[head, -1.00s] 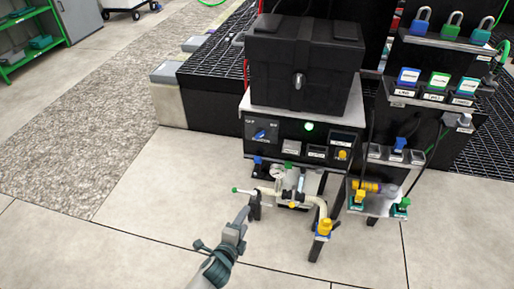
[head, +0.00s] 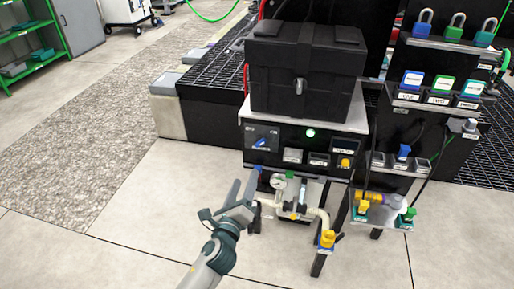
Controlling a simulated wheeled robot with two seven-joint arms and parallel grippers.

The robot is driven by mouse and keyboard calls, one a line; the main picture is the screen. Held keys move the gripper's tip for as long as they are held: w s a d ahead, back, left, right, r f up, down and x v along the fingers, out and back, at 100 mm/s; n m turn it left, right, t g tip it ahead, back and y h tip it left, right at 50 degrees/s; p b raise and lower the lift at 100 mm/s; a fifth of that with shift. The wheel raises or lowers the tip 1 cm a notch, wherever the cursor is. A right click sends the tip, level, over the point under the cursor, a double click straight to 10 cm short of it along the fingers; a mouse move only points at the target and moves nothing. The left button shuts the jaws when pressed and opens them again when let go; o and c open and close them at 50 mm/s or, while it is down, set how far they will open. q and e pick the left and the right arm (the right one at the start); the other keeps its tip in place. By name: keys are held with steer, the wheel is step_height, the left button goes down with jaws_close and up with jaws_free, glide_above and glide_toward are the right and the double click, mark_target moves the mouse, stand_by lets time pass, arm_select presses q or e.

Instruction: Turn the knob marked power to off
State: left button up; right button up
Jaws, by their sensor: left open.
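The power knob (head: 261,144) is a blue lever-like knob on a dark square plate, at the left of the black control panel. Small white marks stand above it, too small to read. The blue lever is tilted, its right end a little higher. My left gripper (head: 243,186) is below and to the left of the knob, apart from it, with its fingers open and pointing up. Nothing shows between the fingers. My right gripper does not show.
A lit green lamp (head: 310,133) and a yellow button (head: 345,163) are on the same panel. A black case (head: 304,75) sits on top. Below are a gauge (head: 279,181) and pale pipes (head: 318,214). Padlocks (head: 454,27) stand on the right rack. The floor at left is clear.

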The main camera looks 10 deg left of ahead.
mark_target(258, 144)
arm_select(q)
steer(key=w+b, duration=0.1)
steer(key=w, duration=1.4)
steer(key=shift+w, duration=1.05)
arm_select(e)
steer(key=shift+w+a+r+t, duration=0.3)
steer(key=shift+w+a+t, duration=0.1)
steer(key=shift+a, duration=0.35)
arm_select(q)
steer(key=shift+c, duration=0.6)
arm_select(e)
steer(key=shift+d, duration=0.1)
arm_select(q)
steer(key=c, duration=0.9)
